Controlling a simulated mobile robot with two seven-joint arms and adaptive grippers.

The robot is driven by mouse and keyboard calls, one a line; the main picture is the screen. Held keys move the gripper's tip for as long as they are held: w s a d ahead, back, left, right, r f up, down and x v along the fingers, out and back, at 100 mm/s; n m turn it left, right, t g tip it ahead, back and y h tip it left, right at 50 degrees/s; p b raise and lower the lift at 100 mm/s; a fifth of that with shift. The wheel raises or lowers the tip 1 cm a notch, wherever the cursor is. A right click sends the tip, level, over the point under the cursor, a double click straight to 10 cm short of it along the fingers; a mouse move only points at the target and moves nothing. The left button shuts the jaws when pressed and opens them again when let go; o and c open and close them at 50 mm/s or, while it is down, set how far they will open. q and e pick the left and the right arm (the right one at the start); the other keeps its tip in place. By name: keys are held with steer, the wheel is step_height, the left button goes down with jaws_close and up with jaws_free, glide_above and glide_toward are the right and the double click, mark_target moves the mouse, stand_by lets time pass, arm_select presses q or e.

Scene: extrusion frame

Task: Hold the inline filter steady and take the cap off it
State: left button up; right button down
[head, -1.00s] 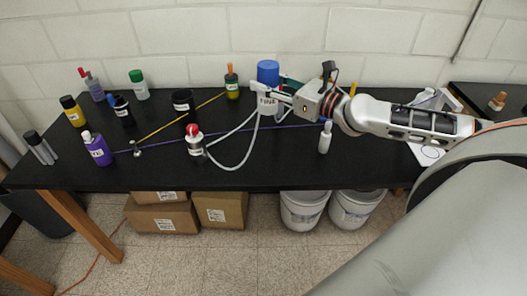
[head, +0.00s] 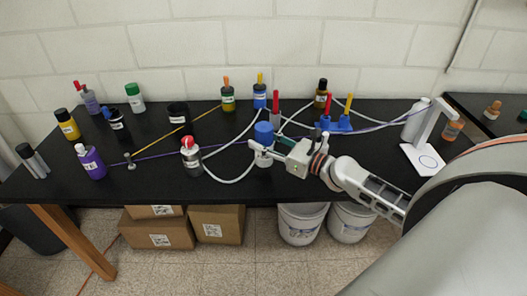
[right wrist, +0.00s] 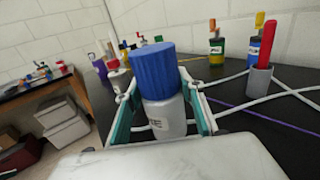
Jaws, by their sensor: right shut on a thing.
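The inline filter, a white labelled cylinder (head: 264,159) with a ribbed blue cap (head: 264,132), stands upright near the front middle of the black table. In the right wrist view the white body (right wrist: 166,117) shows below the blue cap (right wrist: 155,68), which is on it. My right gripper (head: 268,151) is shut on the white body, with a finger on each side below the cap. I cannot tell whether its base touches the table. My left gripper is not in view.
A grey bottle with a red cap (head: 191,160) stands left of the filter, with a white hose (head: 235,180) curving toward it. A blue rack (head: 340,125) and a white stand (head: 425,150) are to the right. A purple bottle (head: 91,162) is farther left.

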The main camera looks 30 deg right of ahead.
mark_target(261, 162)
step_height(261, 162, down, 3)
steer(key=shift+f+b, duration=0.2)
steer(key=shift+b, duration=0.15)
steer(key=shift+f, duration=0.2)
steer(key=c, duration=1.3)
jaws_free()
steer(key=shift+r, duration=0.15)
